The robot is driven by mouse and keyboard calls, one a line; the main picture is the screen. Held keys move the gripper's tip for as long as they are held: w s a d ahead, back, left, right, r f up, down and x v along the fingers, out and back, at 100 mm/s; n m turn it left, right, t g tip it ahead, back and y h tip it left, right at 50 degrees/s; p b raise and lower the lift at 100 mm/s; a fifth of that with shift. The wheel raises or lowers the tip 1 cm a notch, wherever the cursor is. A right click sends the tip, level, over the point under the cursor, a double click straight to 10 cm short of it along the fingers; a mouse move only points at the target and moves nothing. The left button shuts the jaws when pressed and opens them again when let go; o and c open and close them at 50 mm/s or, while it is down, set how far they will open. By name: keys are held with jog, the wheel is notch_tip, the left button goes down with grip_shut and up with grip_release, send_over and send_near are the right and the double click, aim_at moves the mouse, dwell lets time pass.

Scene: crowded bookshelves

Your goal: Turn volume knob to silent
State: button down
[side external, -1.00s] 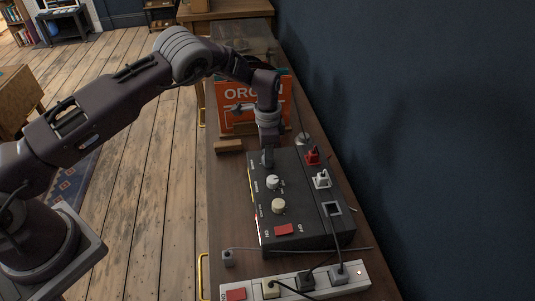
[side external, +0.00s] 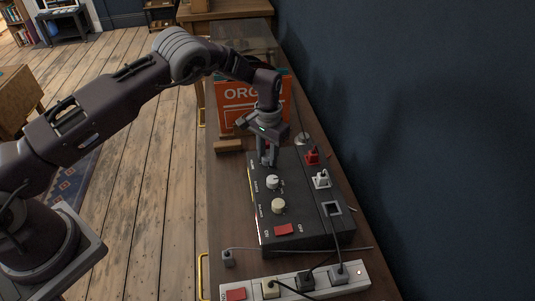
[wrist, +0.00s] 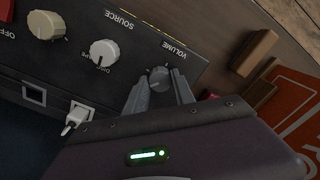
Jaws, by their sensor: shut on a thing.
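The grey volume knob (wrist: 160,77) sits beside the printed word VOLUME on the black control box (side external: 312,232). My gripper (side external: 267,161) points down at the far end of the box and largely hides this knob in the side view. In the wrist view my gripper (wrist: 159,88) has one finger on each side of the knob and is shut on it. The labels appear upside down there. I cannot read the knob's exact setting.
A white source knob (side external: 272,182), a cream knob (side external: 278,206) and a red switch (side external: 284,230) are nearer on the box. Red and white plugs (side external: 321,180) stand along its right side. An orange book (side external: 236,98) stands behind, with a wooden block (side external: 228,146) beside it.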

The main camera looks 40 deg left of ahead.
aim_at(268, 157)
jog(key=n, duration=0.4)
jog(key=shift+n, duration=2.1)
jog(key=c, duration=1.1)
grip_release()
jog(key=shift+o, duration=0.2)
notch_tip(268, 157, up, 7)
jog(key=shift+r, duration=0.1)
